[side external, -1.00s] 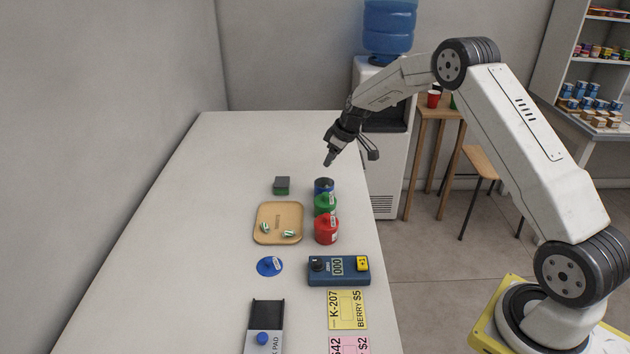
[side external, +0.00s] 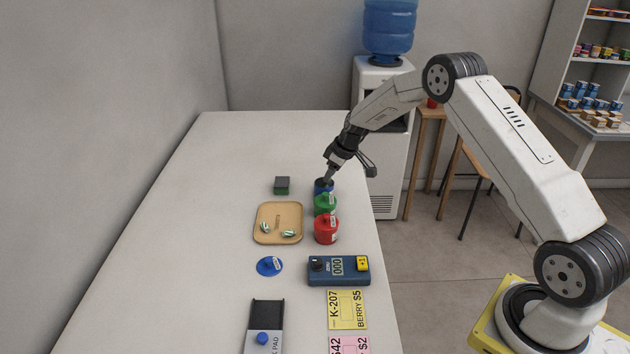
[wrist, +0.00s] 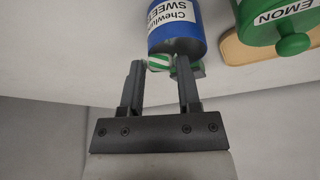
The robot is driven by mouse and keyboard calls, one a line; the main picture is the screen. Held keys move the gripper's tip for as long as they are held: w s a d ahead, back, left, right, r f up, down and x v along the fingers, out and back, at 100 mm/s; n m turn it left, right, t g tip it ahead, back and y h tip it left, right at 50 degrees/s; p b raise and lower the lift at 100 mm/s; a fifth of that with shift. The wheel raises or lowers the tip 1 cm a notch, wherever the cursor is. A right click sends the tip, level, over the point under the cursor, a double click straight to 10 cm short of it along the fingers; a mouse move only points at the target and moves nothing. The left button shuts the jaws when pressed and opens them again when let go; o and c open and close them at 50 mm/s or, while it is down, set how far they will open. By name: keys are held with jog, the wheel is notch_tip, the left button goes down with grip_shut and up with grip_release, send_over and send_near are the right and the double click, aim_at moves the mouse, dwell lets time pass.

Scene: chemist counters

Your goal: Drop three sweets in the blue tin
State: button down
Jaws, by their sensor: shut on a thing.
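The blue tin (side external: 324,186) stands at the far end of a row of tins, with no lid on it. In the wrist view the tin (wrist: 176,37) has a white label. My gripper (side external: 327,180) is over the tin's mouth, pointing down, its tips at about rim height. It is shut on a green-and-white striped sweet (wrist: 158,61), which shows between the fingertips beside the tin's edge in the wrist view. Two wrapped sweets (side external: 265,228) (side external: 288,235) lie on the tan tray (side external: 278,208). The inside of the tin is hidden.
A green tin (side external: 325,203) and a red tin (side external: 326,230) stand close in front of the blue tin. A grey-topped green block (side external: 282,185) is to its left. A blue lid (side external: 269,266), a timer-like device (side external: 339,270) and cards lie nearer. The counter's far left is clear.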

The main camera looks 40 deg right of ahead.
jog(key=shift+c, duration=1.1)
grip_release()
jog(key=shift+r, duration=0.2)
jog(key=v, duration=0.7)
jog(key=shift+s+r, duration=0.2)
jog(key=shift+d, duration=0.1)
jog(key=s+a+m, duration=0.1)
jog(key=s+a, duration=0.5)
jog(key=s, duration=0.3)
jog(key=s+a+r+m+g+h, duration=0.1)
jog(key=s+a, duration=0.5)
jog(key=s, duration=0.3)
jog(key=s+a+r+m, duration=0.1)
jog(key=s+a, duration=0.6)
jog(key=s, duration=0.2)
jog(key=shift+s+m+g, duration=0.3)
jog(key=shift+s+m, duration=0.05)
jog(key=shift+m, duration=0.05)
